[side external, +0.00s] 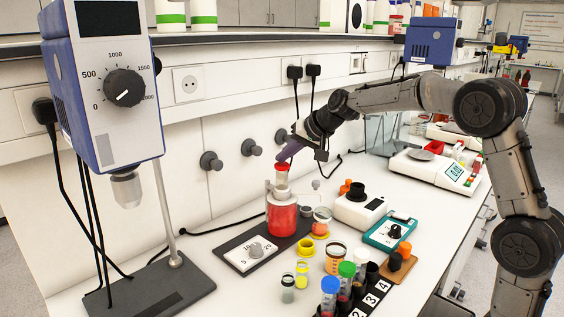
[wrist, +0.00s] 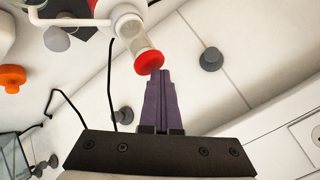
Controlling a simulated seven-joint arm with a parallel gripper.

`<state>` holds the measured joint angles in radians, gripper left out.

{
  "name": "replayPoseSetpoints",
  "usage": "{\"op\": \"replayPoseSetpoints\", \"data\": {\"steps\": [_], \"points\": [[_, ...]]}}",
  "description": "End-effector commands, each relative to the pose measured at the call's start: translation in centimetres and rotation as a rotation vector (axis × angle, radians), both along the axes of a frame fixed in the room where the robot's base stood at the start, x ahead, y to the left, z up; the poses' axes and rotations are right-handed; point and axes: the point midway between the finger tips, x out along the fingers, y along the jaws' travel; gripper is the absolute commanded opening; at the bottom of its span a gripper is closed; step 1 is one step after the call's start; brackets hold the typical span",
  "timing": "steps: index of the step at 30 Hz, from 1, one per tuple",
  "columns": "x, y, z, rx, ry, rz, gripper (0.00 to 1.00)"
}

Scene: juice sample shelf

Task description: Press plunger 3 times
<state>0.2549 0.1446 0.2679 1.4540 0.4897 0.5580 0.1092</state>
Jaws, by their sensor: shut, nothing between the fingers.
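The plunger has a red cap (side external: 282,167) on top of a clear cylinder, above a red juice container (side external: 282,216) on a dark base plate. In the wrist view the red cap (wrist: 148,62) tops the clear cylinder (wrist: 132,35). My gripper (side external: 284,158) is shut and empty, its purple fingers pointing down at the cap from above. In the wrist view the fingertips of my gripper (wrist: 160,74) are right beside the cap's top. I cannot tell whether they touch it.
A stirrer on a stand (side external: 115,90) rises at the left. Small cups, colored-cap tubes and a numbered black strip (side external: 368,299) lie at the front. A white device (side external: 359,207) and teal device (side external: 389,233) stand to the right. Wall knobs (side external: 211,161) are behind.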

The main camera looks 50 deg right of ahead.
Motion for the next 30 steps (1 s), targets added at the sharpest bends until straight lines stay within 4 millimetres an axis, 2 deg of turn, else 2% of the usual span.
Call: {"op": "replayPoseSetpoints", "data": {"steps": [16, 30], "points": [[-0.13, 0.09, -1.15, 0.002, 0.013, 0.002, 0.0], [-0.1, 0.1, -0.61, 0.003, 0.013, 0.003, 0.0]]}}
